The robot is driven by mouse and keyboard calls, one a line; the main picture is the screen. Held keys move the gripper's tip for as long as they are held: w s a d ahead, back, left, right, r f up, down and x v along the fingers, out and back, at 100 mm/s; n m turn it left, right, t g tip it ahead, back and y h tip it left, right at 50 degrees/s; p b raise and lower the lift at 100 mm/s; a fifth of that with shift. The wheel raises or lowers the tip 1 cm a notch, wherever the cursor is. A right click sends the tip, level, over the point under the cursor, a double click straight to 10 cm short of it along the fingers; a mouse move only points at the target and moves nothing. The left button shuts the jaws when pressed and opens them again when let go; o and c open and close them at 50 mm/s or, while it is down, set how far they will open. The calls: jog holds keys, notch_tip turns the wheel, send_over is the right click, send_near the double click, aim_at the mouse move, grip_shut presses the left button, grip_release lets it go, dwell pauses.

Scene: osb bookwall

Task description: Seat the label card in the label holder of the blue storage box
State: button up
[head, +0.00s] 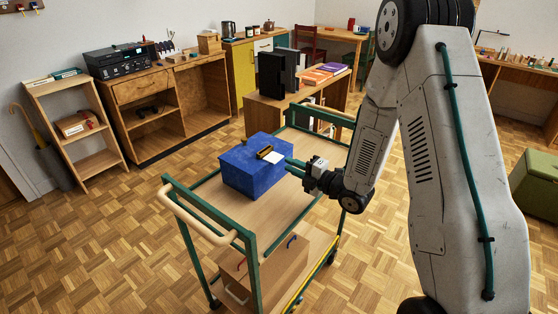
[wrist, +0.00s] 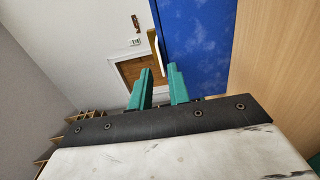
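The blue storage box (head: 246,172) stands on the trolley. Its brass label holder (head: 264,152) shows at the upper part of the box in the head view. The white label card (head: 274,158) lies beside the holder, toward my gripper, its far edge meeting or overlapping it. My gripper (head: 291,164) is at the box's right side. In the wrist view the green fingers (wrist: 160,72) stand apart with a gap. The pale card (wrist: 163,62) appears edge-on at this gap, next to the brass edge (wrist: 153,38). I cannot tell how far the card sits in the holder.
The trolley (head: 204,203) has a wooden deck and green posts, with a pale handle (head: 195,218) at its near left. A low bookcase (head: 262,110) with dark folders stands behind it. A green seat (head: 537,180) is at the right. Parquet floor at the left is clear.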

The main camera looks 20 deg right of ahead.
aim_at(279, 160)
jog(key=shift+x, duration=2.1)
jog(key=shift+c, duration=0.4)
grip_shut()
jog(key=shift+r, duration=0.1)
notch_tip(279, 160, up, 2)
jog(key=shift+r, duration=0.15)
jog(key=shift+s, duration=0.1)
jog(key=s+d+r, duration=0.5)
jog(key=s+d, duration=0.3)
jog(key=s, duration=0.3)
